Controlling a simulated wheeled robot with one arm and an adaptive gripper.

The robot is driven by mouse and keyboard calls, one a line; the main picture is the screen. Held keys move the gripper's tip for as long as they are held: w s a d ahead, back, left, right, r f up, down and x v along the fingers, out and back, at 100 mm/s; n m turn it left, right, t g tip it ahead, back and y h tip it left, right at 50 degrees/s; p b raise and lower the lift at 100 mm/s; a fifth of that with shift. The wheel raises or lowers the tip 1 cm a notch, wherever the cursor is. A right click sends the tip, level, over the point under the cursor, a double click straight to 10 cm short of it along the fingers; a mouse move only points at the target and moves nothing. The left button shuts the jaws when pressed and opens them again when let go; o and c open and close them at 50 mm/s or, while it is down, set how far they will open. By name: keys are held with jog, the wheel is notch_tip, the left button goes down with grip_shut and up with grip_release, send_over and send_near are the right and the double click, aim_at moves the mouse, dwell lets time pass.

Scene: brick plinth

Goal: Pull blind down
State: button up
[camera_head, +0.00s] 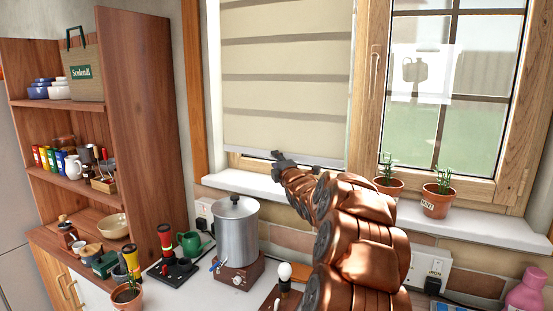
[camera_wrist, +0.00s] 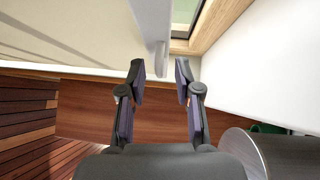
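The cream blind (camera_head: 280,97) hangs over the left window, crossed by several darker horizontal bands. Its grey bottom bar (camera_head: 243,151) is a little above the white sill, and a strip of window frame shows below it. My gripper (camera_head: 283,157) is at the bar, near the middle of the blind's lower edge. In the wrist view my gripper (camera_wrist: 160,68) has its two dark fingers apart. The pale bottom bar (camera_wrist: 151,25) reaches toward the gap between the fingertips. I cannot tell whether either finger touches it.
The white sill (camera_head: 250,187) runs below the window, with potted plants (camera_head: 437,200) to the right. A metal pot (camera_head: 237,232) stands on the counter below. A wooden shelf (camera_head: 140,110) with crockery is at the left. The right window (camera_head: 480,130) is uncovered.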

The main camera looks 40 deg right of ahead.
jog(key=shift+w, duration=0.25)
grip_shut()
dwell(0.7)
